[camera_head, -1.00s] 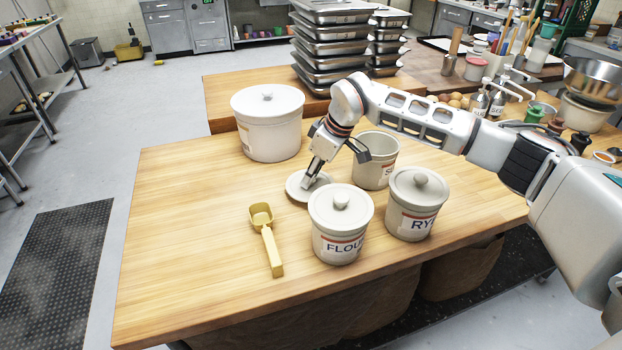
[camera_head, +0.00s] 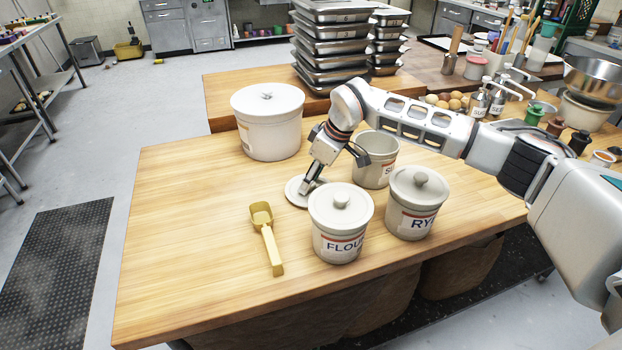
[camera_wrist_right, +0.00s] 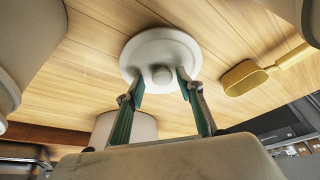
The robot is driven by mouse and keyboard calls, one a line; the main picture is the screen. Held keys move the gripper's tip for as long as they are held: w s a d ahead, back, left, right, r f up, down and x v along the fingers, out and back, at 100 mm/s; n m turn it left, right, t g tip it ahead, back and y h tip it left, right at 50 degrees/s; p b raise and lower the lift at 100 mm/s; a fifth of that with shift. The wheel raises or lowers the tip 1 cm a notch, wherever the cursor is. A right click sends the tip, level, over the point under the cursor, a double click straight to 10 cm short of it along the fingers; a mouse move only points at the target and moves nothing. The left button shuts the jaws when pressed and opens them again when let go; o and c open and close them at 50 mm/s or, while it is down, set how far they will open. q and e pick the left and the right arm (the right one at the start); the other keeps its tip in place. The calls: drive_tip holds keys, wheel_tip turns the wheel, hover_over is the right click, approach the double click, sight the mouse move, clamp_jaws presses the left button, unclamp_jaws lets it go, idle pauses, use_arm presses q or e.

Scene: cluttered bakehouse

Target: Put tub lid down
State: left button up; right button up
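The tub lid (camera_head: 293,190), a pale round disc with a knob, lies flat on the wooden table, left of the open tub. It also shows in the right wrist view (camera_wrist_right: 158,48). My right gripper (camera_head: 306,187) is low over the lid. In the right wrist view its two fingers (camera_wrist_right: 161,80) stand apart on either side of the knob, with a gap visible at each side. My left gripper is out of view.
A lidded FLOUR tub (camera_head: 338,240) stands close in front of the lid, and a lidded RYE tub (camera_head: 409,222) to its right. A yellow scoop (camera_head: 268,240) lies left. A large lidded crock (camera_head: 268,135) stands behind. The table's left side is clear.

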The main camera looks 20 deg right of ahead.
drive_tip(key=v, duration=1.2)
drive_tip(key=shift+b, duration=0.35)
